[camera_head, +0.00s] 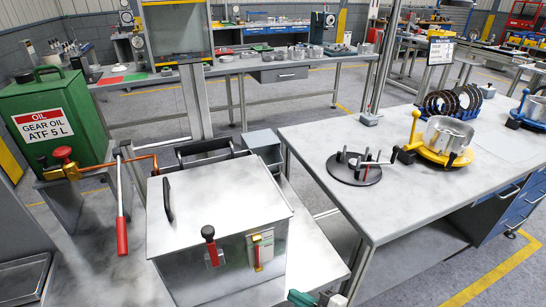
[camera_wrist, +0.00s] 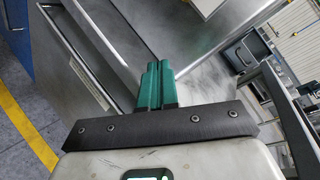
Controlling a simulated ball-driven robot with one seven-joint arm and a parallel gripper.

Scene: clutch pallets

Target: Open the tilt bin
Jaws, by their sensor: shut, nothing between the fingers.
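My gripper (camera_head: 300,298) shows only as green fingertips at the bottom edge of the head view. In the wrist view its two green fingers (camera_wrist: 155,86) lie together, shut and empty. A small grey bin (camera_head: 262,140) stands behind the large steel box in the head view. It seems to show at the upper right of the wrist view (camera_wrist: 243,52). No label shows which container is the tilt bin, so I cannot be sure it is this one. My gripper is in front of the steel box's right side, apart from the grey bin.
A green oil can (camera_head: 50,115) and a red-gripped lever (camera_head: 121,225) stand left. The right-hand table (camera_head: 420,195) carries a black pin fixture (camera_head: 355,170) and a yellow clutch fixture (camera_head: 440,145).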

